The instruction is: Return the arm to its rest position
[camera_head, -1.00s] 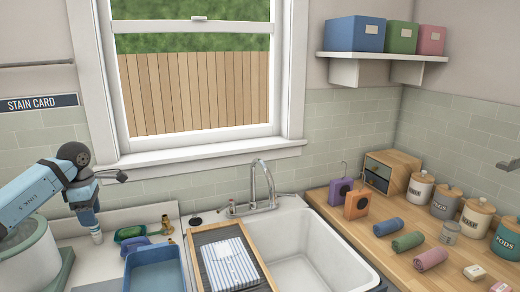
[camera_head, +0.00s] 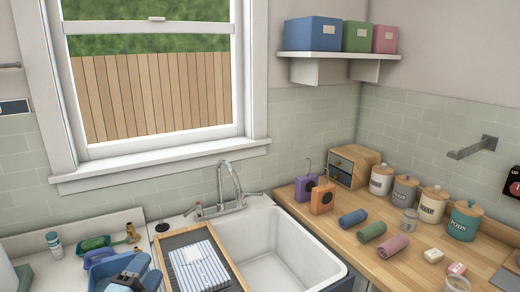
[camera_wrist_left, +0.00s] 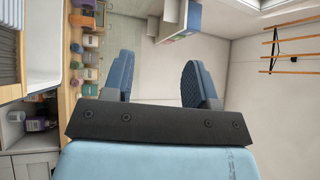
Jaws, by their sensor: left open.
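My left gripper (camera_head: 128,278) shows at the lower left edge of the head view, in front of the blue basin (camera_head: 152,278). In the left wrist view, my left gripper (camera_wrist_left: 158,80) has its two blue finger pads wide apart with nothing between them. A small white and blue bottle (camera_head: 54,244) stands upright on the counter at the left, apart from the gripper. My right gripper is not in view.
A striped folded cloth (camera_head: 196,264) lies on a board beside the white sink (camera_head: 270,240). A green brush (camera_head: 92,243) lies behind the basin. Rolled towels, including a blue one (camera_head: 353,218), and jars stand on the wooden counter. The sink is empty.

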